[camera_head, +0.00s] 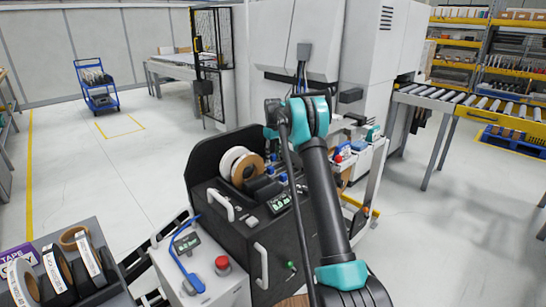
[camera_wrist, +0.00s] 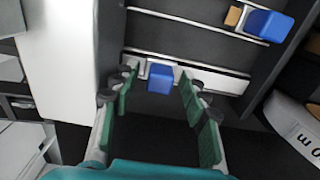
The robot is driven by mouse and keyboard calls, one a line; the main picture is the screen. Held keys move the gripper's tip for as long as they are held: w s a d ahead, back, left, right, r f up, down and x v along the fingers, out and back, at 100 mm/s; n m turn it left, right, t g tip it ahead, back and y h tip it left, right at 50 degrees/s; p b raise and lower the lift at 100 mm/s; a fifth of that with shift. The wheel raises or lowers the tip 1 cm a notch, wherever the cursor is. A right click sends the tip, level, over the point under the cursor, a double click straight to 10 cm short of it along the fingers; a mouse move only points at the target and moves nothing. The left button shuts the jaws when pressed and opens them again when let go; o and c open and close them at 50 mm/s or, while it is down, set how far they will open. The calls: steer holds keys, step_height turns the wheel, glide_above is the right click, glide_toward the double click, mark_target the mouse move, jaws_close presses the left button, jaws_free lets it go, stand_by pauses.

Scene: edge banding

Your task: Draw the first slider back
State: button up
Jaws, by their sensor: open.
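In the wrist view, a blue slider block (camera_wrist: 160,77) sits on a pale rail across a dark panel. My gripper (camera_wrist: 158,88) is open, with one green-padded finger on each side of this block. The fingertips stand apart from the block, and nothing is held. A second blue slider block (camera_wrist: 268,24) with a tan piece beside it sits on another rail at the upper right. In the head view, small blue parts (camera_head: 271,170) show on the dark machine (camera_head: 229,230); my arm hides the gripper there.
In the wrist view, a white roll with print (camera_wrist: 297,128) lies close at the right, and a pale upright wall (camera_wrist: 67,70) stands at the left. In the head view, white and tan rolls (camera_head: 233,160) sit on the machine. A tray of tape rolls (camera_head: 110,295) is at the lower left.

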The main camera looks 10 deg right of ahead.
jaws_close()
steer(key=s+a, duration=0.1)
steer(key=a, duration=0.1)
steer(key=s+a, duration=0.1)
steer(key=shift+s+a, duration=0.4)
jaws_free()
step_height(320, 180, up, 12)
stand_by(0.8)
steer(key=shift+c, duration=0.4)
